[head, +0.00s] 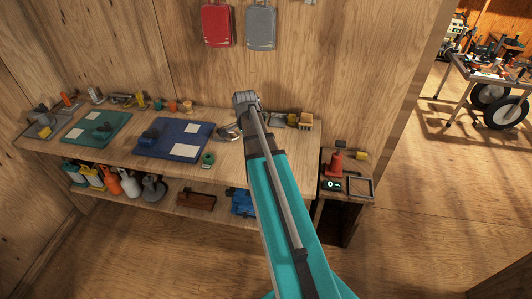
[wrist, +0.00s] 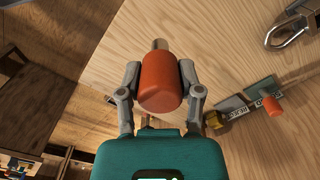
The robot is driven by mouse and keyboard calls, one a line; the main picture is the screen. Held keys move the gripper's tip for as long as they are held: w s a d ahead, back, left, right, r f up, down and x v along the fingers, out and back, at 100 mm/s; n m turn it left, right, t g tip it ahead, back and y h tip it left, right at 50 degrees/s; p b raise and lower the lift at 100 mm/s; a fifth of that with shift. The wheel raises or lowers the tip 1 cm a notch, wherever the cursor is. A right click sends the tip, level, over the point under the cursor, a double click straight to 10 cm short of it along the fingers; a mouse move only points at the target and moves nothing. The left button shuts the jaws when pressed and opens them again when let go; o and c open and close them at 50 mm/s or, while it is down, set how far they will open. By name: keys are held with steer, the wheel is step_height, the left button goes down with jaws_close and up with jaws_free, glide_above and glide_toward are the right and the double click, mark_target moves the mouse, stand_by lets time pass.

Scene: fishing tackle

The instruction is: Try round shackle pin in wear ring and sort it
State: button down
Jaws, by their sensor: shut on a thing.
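In the wrist view my gripper (wrist: 160,88) is shut on a pin with a rounded orange-red grip (wrist: 160,82). Its short metal end (wrist: 160,44) points away from my gripper, above the wooden bench. In the head view my gripper (head: 245,98) is over the back of the bench, and the arm hides the held pin. A small green ring-like piece with a dark centre (head: 208,158), perhaps the wear ring, stands at the bench's front edge. A metal shackle (head: 228,132) lies behind it; a shackle also shows at the wrist view's upper right (wrist: 290,30).
A blue mat (head: 172,152) and a green mat (head: 95,140) with white cards lie to the left. Lettered plates (wrist: 262,88), an orange cylinder (wrist: 271,105) and a yellow item (wrist: 213,120) show in the wrist view. A side stand (head: 350,188) is at right.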

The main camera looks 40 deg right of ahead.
steer(key=w+a+f, duration=0.1)
steer(key=w+a, duration=0.4)
steer(key=w, duration=0.3)
steer(key=w+a+b, duration=0.1)
steer(key=w+a, duration=0.4)
steer(key=w, duration=0.4)
steer(key=shift+f, duration=0.35)
steer(key=shift+f+b, duration=0.15)
steer(key=shift+b, duration=0.25)
steer(key=shift+f+b, duration=3)
steer(key=shift+f, duration=0.05)
steer(key=shift+f+b, duration=1.15)
steer(key=shift+r, duration=0.15)
stand_by(0.9)
